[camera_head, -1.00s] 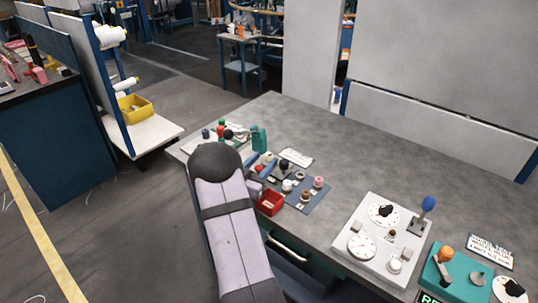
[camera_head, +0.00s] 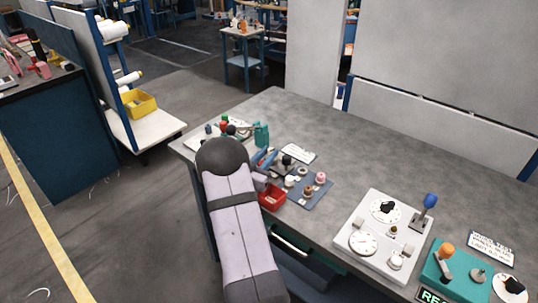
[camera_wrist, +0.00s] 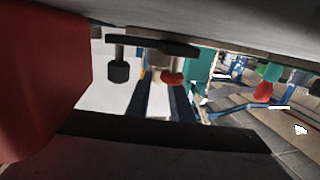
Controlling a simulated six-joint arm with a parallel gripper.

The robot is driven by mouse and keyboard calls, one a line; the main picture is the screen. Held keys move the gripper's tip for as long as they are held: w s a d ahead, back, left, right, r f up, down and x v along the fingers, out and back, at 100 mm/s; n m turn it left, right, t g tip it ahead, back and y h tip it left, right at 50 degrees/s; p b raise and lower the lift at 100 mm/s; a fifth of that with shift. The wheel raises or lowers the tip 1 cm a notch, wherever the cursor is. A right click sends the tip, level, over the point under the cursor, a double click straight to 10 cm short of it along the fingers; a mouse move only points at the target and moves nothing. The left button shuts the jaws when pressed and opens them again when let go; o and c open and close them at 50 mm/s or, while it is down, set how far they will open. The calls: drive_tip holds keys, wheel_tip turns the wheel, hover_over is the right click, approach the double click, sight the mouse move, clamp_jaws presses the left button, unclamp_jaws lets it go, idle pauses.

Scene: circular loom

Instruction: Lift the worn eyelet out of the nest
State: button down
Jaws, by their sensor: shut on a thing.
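My gripper (camera_wrist: 160,82) shows in the wrist view as two narrow blue fingers reaching away from a dark bar. In the head view it sits low over the table's left part, largely behind my arm. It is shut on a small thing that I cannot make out. A blue-grey mat (camera_head: 314,199) to its right carries several small ring-like pieces, among them a pink one (camera_head: 320,177) and a brown one (camera_head: 307,190). I cannot tell which piece is the worn eyelet, nor make out the nest.
A red bin (camera_head: 271,199) stands close beside my wrist. A teal bottle-like object (camera_head: 261,134) and several coloured knobs are behind. A white dial panel (camera_head: 364,221) and a teal block (camera_head: 461,272) stand to the right. The table's back is clear.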

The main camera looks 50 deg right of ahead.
wheel_tip(320, 180, up, 10)
drive_tip(key=b, duration=0.1)
drive_tip(key=shift+b, duration=0.3)
idle(0.3)
idle(0.3)
